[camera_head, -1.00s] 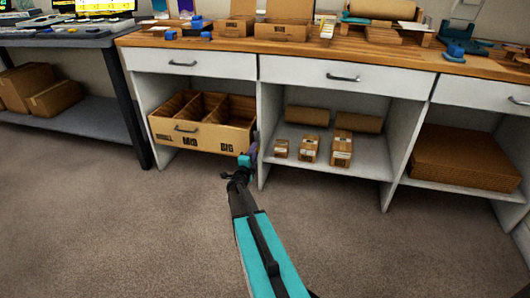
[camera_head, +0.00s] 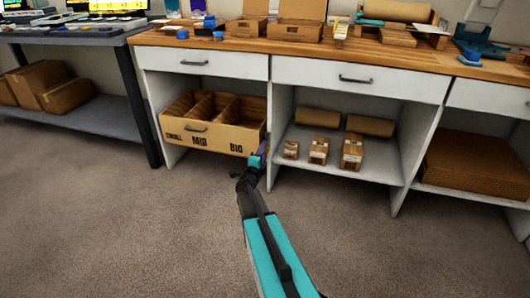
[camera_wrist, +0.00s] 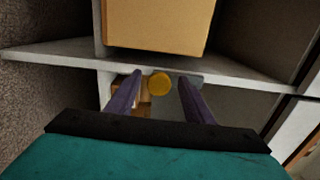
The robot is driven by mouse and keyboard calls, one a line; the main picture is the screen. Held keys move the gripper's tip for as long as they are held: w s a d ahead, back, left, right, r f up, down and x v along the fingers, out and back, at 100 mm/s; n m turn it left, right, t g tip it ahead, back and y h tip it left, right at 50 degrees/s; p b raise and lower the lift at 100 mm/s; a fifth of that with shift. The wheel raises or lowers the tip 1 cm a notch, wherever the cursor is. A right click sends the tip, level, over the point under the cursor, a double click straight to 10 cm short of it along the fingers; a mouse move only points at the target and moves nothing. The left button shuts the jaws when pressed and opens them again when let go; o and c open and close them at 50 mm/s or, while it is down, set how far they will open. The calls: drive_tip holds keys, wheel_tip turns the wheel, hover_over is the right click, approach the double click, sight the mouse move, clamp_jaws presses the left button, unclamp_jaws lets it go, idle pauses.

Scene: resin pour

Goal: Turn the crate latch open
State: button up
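My gripper (camera_head: 260,156) is low by the crate's front right corner. In the wrist view a plain tan box face (camera_wrist: 155,28), probably the crate, fills the top. The fingers are apart, with visible gaps on both sides of the knob. No latch can be made out in the head view.
A white upright panel (camera_head: 279,118) stands just right of my gripper. Beyond it, small boxes (camera_head: 319,150) and brown rolls (camera_head: 369,125) lie on a shelf. A drawer with a handle (camera_head: 194,63) is above the crate. The carpet (camera_head: 120,235) in front is clear.

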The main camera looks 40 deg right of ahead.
drive_tip(key=shift+s, duration=0.1)
drive_tip(key=p+v, duration=0.4)
drive_tip(key=v, duration=0.9)
drive_tip(key=shift+a, duration=0.45)
drive_tip(key=shift+s, duration=0.1)
